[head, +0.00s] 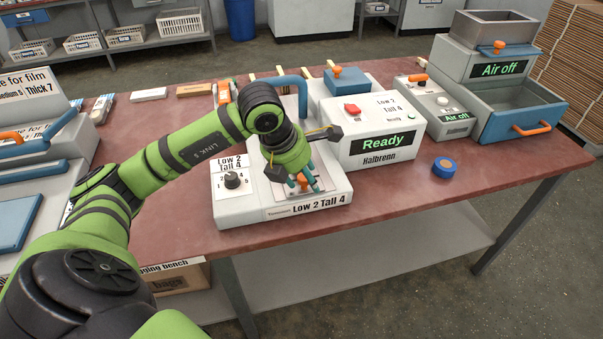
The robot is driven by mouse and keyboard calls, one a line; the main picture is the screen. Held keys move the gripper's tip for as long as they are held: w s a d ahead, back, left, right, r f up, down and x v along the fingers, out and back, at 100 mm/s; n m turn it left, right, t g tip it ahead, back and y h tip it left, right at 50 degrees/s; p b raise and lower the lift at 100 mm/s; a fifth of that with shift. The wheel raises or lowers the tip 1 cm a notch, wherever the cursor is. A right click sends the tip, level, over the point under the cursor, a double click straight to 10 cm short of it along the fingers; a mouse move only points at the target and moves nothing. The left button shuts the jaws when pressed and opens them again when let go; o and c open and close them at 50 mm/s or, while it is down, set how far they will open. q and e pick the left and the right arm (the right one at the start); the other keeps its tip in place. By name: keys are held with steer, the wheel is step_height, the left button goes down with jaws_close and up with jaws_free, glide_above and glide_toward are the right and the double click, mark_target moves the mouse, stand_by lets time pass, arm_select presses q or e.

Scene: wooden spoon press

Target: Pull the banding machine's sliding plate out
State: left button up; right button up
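A white machine (236,209) labelled "Low 2 Tall 4" stands on the red bench, with a black dial (232,180) and a blue lever (300,88) behind. Joined or close beside it is a white box (367,147) marked "Halbrenn", its green display reading "Ready". I cannot tell for certain which part is the sliding plate. My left gripper (303,183) points down over the front machine's metal top. Its teal fingertips are at a small orange part, mostly hidden by them. Whether they grip it cannot be seen. My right gripper is not in view.
At the right stands a unit with a blue-fronted drawer (522,112) and "Air off" displays. Another machine (40,190) stands at the left.

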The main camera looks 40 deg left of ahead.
arm_select(q)
steer(key=v, duration=1.2)
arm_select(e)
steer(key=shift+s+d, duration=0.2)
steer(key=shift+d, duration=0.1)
